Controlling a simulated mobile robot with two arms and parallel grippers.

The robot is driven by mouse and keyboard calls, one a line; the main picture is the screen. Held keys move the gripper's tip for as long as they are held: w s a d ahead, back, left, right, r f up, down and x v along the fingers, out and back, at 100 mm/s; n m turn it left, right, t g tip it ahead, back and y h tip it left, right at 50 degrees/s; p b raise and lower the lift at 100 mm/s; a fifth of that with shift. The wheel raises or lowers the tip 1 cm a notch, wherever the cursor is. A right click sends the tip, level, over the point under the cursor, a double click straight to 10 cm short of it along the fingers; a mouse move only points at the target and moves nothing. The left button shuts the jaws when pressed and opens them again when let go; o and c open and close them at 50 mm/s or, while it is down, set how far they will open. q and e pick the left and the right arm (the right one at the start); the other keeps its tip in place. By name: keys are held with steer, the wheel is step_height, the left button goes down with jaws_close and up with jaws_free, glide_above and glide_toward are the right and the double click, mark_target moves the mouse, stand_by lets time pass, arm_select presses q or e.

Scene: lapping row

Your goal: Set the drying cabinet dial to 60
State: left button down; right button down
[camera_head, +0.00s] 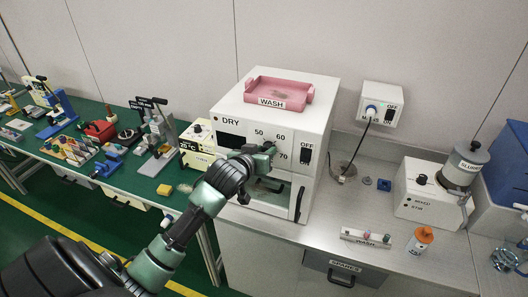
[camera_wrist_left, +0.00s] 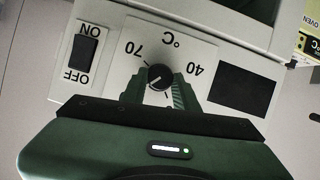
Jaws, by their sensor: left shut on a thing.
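The white drying cabinet (camera_head: 316,120) stands on the counter, marked DRY, with 50, 60 and 70 readable on its front. My left gripper (camera_head: 262,151) is at the dial and covers it in the head view. In the left wrist view, which is upside down, the black round dial (camera_wrist_left: 160,77) sits between my green fingers (camera_wrist_left: 153,92), which are shut on it. Its light mark seems to point to the lower left there, on the side below the 70. The 70 and 40 show; 50 and 60 are hidden by my gripper. My right gripper is out of view.
An OFF rocker switch (camera_head: 305,154) is right of the dial, also in the wrist view (camera_wrist_left: 82,53). A dark display (camera_wrist_left: 242,92) is on the dial's other side. A pink WASH tray (camera_head: 278,94) sits on top. A small white bottle with an orange cap (camera_head: 421,240) stands on the counter.

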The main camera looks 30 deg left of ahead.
arm_select(q)
steer(key=shift+f, duration=0.15)
steer(key=c, duration=1.1)
jaws_free()
steer(key=shift+s, duration=0.1)
steer(key=b+v, duration=0.2)
steer(key=v, duration=0.5)
steer(key=shift+s+d+r, duration=0.1)
steer(key=shift+s+r, duration=0.15)
steer(key=shift+s, duration=0.05)
